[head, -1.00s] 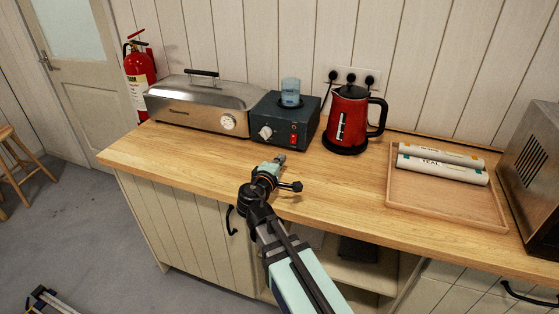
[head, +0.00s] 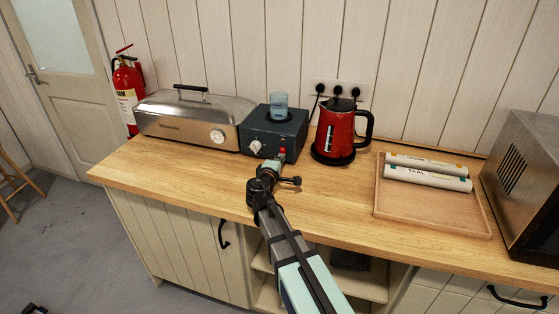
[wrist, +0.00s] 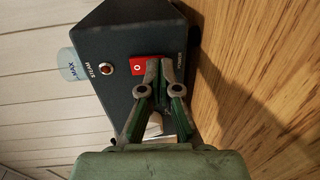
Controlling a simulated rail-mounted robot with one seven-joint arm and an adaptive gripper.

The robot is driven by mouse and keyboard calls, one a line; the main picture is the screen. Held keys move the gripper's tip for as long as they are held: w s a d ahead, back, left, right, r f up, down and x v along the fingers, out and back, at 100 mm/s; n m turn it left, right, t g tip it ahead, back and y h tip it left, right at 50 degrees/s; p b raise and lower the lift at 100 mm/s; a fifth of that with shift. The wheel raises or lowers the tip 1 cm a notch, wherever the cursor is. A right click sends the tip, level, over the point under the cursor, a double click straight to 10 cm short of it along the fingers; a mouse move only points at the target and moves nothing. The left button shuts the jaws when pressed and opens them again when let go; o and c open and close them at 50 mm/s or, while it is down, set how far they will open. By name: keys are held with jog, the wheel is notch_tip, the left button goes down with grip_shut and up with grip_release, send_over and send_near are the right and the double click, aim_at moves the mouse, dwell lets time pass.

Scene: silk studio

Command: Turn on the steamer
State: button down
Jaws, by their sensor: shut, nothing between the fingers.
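A dark box (head: 290,127) with a white knob (head: 255,147) and a glass of bluish liquid (head: 278,103) on top stands on the counter, beside a long steel steamer case (head: 185,112) with a round dial. In the wrist view, the dark box (wrist: 120,35) carries a red rocker switch (wrist: 139,63) marked "0" and a small round lamp (wrist: 107,68) with lettering beside it that seems to read "STEAM". My gripper (wrist: 154,68) is shut and empty. Its tips are at the switch's edge and cover part of it; I cannot tell whether they touch. The gripper (head: 281,156) is in front of the box.
A red kettle (head: 338,128) stands close to the right of the box, its cord by the wall sockets (head: 338,91). A wooden tray (head: 425,212) with two labelled rolls (head: 428,179) lies further right. The front of the counter (head: 190,181) is clear.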

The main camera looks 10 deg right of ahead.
jog(key=b, duration=0.3)
jog(key=shift+w+f, duration=0.2)
jog(key=shift+f, duration=0.2)
jog(key=shift+r, duration=0.35)
